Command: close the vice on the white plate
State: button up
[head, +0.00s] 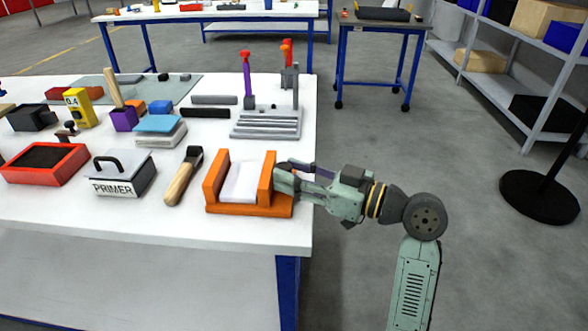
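The orange vice (222,208) stands near the front right corner of the white table, with two upright jaws. The white plate (240,184) lies between the jaws. A strip of orange base shows in front of it. I cannot tell whether either jaw touches the plate. My gripper (283,176) is at the right side of the vice, its fingertips right up against or just beside the right jaw (266,180). The fingertips partly overlap the jaw and each other, so the finger gap and any contact are unclear. The plate is apart from my gripper.
A wooden-handled tool (182,178) lies left of the vice, and a box marked PRIMER (124,188) stands beyond it. A grey fixture with upright clamps (266,122) stands behind. The table's right edge (313,150) is close; open floor lies right of it.

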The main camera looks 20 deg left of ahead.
grip_shut()
jog(key=shift+s+a+f+m+t+b, duration=0.1)
jog(key=shift+f+m+t+b, duration=0.1)
jog(key=shift+m+t+b, duration=0.45)
jog(key=shift+r+t+h, duration=0.15)
jog(key=shift+t+h, duration=0.15)
jog(key=shift+t, duration=0.35)
grip_release()
